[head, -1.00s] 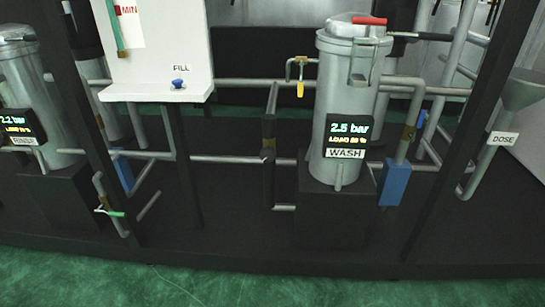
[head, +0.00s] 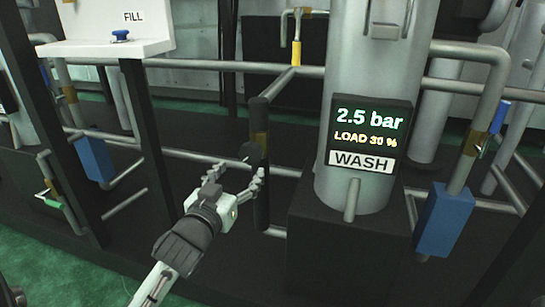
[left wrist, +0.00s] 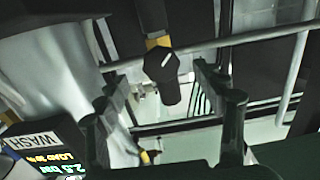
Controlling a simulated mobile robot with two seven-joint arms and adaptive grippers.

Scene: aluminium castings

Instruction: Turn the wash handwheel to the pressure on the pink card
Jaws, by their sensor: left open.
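The wash display (head: 370,132) on the grey wash vessel (head: 378,60) reads 2.5 bar and LOAD 30 %, with a WASH label below. Left of the vessel, a small black handwheel or knob (head: 250,152) sits on a vertical pipe fitting. In the left wrist view this dark knob (left wrist: 162,68) bears a white mark and appears between the fingers. My left gripper (head: 237,180) is open just in front of it; I cannot tell whether it touches. The display also shows tilted in the wrist view (left wrist: 45,145). No pink card is in view. My right gripper is not in view.
Pipes (head: 230,66) run across behind the knob. A yellow-handled valve (head: 296,52) stands above it. A blue block (head: 444,220) is on the pipe right of the vessel. The FILL shelf (head: 105,47) with a blue knob (head: 120,35) is at upper left.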

